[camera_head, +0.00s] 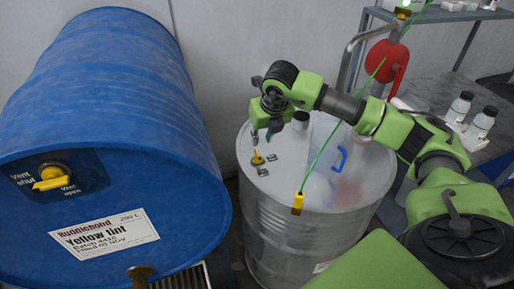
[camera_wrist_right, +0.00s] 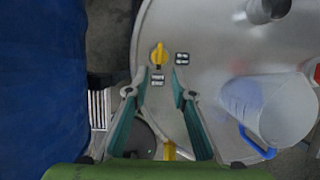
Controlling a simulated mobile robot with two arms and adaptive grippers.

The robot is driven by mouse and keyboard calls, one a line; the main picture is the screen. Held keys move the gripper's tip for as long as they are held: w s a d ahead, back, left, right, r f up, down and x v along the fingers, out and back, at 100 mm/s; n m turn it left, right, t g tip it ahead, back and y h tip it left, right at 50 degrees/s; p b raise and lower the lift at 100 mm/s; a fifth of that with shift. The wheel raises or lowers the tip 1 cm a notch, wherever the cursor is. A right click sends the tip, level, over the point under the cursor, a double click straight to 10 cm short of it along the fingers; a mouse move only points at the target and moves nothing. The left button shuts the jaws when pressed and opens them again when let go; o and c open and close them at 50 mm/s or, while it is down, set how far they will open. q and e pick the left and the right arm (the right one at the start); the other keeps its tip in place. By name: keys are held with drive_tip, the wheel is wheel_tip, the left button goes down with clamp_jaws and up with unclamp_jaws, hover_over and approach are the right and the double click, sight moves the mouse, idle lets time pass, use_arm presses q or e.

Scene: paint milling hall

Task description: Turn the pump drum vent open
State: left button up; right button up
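The pump drum (camera_head: 285,222) is a pale metal drum standing right of the blue drum. Its vent is a small yellow knob (camera_head: 257,158) on the lid near the left rim, with two small label plates beside it, too small to read. My right gripper (camera_head: 264,136) hangs just above the knob, pointing down. In the wrist view my right gripper (camera_wrist_right: 155,86) is open and empty, its teal fingers spread. The yellow knob (camera_wrist_right: 158,55) lies just beyond the fingertips, apart from them, its bar running along the picture's vertical. My left gripper is not in view.
A big blue drum (camera_head: 100,90) lies at left with its own yellow vent lever (camera_head: 50,178). A clear jug with a blue handle (camera_head: 339,158) stands on the pump drum lid. A green cable with a yellow clip (camera_head: 298,203) hangs in front. Bottles (camera_head: 460,106) stand at right.

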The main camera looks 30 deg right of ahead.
drive_tip(key=p, duration=0.1)
hover_over(257, 153)
drive_tip(key=s, duration=0.2)
drive_tip(key=f, duration=0.5)
drive_tip(key=shift+a+f, duration=0.2)
drive_tip(key=shift+f, duration=0.05)
drive_tip(key=p+x, duration=0.1)
drive_tip(key=x, duration=0.2)
drive_tip(key=shift+w+f, duration=0.1)
drive_tip(key=shift+f, duration=0.3)
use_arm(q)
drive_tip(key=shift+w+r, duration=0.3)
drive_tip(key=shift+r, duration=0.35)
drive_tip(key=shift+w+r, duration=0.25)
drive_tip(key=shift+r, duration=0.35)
use_arm(e)
drive_tip(key=shift+w+f, duration=0.1)
drive_tip(key=shift+f, duration=0.05)
clamp_jaws()
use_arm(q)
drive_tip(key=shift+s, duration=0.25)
